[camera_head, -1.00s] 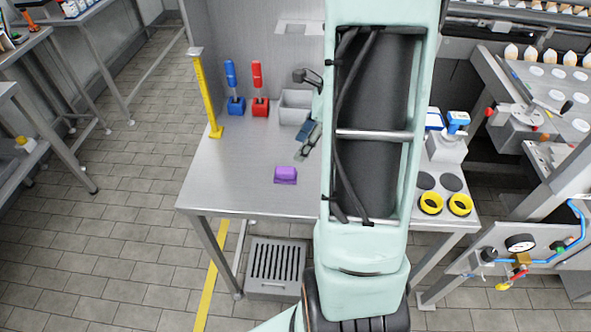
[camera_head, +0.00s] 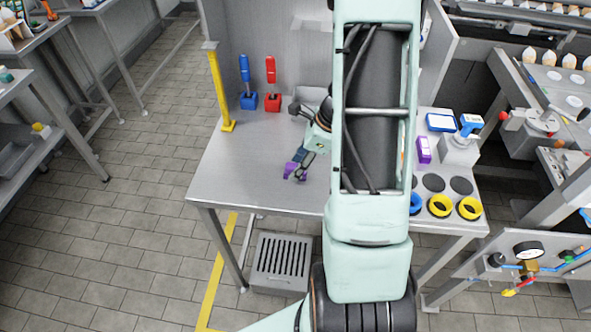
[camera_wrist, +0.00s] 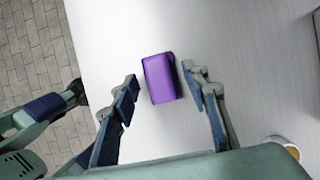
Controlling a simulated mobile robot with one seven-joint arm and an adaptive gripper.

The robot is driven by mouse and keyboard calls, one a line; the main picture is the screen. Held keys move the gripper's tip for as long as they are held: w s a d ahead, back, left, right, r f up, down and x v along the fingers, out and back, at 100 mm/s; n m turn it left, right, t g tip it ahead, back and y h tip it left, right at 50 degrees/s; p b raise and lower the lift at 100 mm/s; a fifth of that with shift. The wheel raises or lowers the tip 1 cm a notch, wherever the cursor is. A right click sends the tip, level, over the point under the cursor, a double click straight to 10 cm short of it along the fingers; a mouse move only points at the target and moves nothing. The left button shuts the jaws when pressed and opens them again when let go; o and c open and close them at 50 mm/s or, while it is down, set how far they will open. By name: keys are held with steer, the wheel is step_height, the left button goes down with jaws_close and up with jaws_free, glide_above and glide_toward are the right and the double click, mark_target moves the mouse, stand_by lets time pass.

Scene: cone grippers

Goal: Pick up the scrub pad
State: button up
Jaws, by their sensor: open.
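The scrub pad (camera_wrist: 160,79) is a purple block lying on the metal table (camera_head: 240,180). My gripper is open and holds nothing. In the head view my gripper (camera_head: 300,168) reaches down over the scrub pad (camera_head: 291,170), and its fingers hide part of the pad.
Blue (camera_head: 246,82) and red (camera_head: 271,84) handled tools stand in holders at the back left, beside a yellow post (camera_head: 220,90). Another purple item (camera_head: 424,150) is right of my arm. Yellow rings (camera_head: 439,206) lie at the front right. The table's left front is clear.

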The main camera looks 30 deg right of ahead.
mark_target(292, 166)
steer(key=shift+c, duration=0.3)
jaws_close()
steer(key=shift+r, duration=0.55)
step_height(292, 166, up, 2)
steer(key=shift+s+r, duration=0.1)
steer(key=shift+r, duration=0.15)
steer(key=s+r, duration=0.9)
steer(key=s, duration=0.4)
steer(key=shift+s+r+b, duration=0.2)
steer(key=shift+s+b, duration=0.1)
steer(key=shift+s, duration=0.1)
